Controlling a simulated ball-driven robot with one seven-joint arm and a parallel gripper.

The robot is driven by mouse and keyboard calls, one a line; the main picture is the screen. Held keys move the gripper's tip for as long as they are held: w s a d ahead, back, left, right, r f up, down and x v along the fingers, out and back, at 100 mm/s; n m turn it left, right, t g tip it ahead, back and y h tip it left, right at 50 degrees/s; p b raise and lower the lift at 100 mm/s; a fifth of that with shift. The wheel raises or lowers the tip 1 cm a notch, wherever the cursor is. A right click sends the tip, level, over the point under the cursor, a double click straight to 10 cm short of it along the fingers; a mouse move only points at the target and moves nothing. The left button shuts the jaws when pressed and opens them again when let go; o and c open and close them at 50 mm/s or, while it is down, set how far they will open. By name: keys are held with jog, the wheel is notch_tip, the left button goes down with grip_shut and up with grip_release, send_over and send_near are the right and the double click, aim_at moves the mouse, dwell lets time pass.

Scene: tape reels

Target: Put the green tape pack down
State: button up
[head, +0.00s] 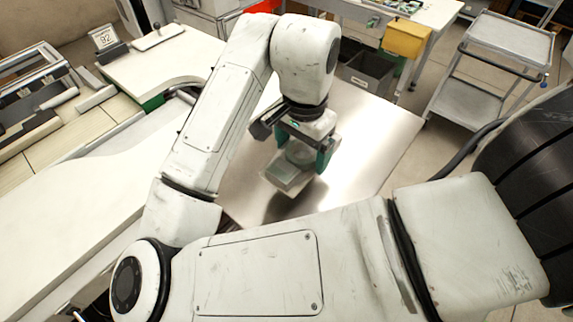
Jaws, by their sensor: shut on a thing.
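My gripper (303,155) hangs over the shiny metal table (375,135) in the middle of the head view, with teal-green parts at its fingers. It is shut on the tape pack (287,177), a flat, pale grey-green, clear-looking block with a round shape in it. The pack juts out below the fingers toward the lower left. A dark shadow lies on the tabletop below the pack, which appears to be held above the surface. The gap's height is hard to tell. My gripper hides the pack's upper part.
The metal tabletop is bare to the right of my gripper. A white curved counter (75,225) lies to the left. A grey trolley (508,42) stands at the upper right. A yellow bin (405,40) and dark crates (368,75) are beyond the table's far edge.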

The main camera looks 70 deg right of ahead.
aim_at(287, 157)
jog(key=w+f, duration=0.3)
jog(key=shift+f, duration=0.3)
jog(key=shift+w+f, duration=0.15)
jog(key=shift+f, duration=0.75)
jog(key=shift+w+f, duration=0.1)
jog(key=shift+f, duration=0.75)
jog(key=shift+f, duration=0.1)
jog(key=shift+f, duration=0.15)
jog(key=o, duration=0.9)
notch_tip(287, 157, up, 12)
jog(key=shift+a+r+p, duration=0.15)
jog(key=shift+r+p, duration=0.1)
jog(key=shift+p, duration=0.1)
